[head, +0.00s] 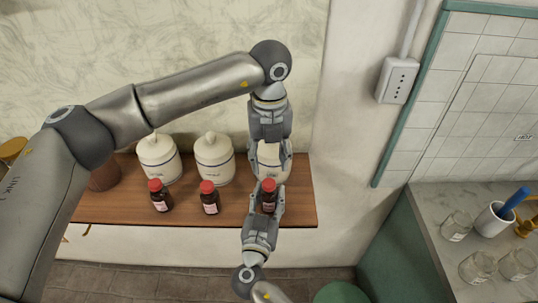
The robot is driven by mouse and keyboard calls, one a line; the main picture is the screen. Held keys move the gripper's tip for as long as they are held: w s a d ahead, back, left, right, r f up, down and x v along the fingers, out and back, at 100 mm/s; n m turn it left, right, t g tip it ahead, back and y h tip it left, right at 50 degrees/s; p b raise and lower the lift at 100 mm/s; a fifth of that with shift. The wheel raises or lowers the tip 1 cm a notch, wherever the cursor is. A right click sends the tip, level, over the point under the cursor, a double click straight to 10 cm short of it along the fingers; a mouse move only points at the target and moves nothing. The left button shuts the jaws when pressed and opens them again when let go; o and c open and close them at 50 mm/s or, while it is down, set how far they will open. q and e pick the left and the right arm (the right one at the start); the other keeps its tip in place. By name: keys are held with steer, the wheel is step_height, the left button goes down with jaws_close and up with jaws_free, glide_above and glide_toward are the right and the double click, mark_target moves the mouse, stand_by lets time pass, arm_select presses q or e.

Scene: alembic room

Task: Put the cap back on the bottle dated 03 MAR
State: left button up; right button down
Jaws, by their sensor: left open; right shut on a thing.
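Three small dark brown bottles with pale labels and red tops show in the head view: the left bottle (161,201), the middle bottle (210,203) and the right bottle (268,201). The label dates are too small to read. My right gripper (267,194) comes up from below and is shut on the right bottle, its fingers on either side. The red cap (268,184) shows on top of that bottle; I cannot tell how firmly it is seated. My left gripper (271,143) points down, open, just above that cap.
Two white lidded jars (160,159) (214,158) stand behind the bottles on the wooden shelf (110,208); a third jar is partly hidden by my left gripper. At right, a counter (430,204) holds glass jars (477,267) and a white cup (494,219).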

mark_target(269, 182)
arm_select(q)
steer(key=shift+n, duration=1.5)
steer(key=shift+f, duration=3.95)
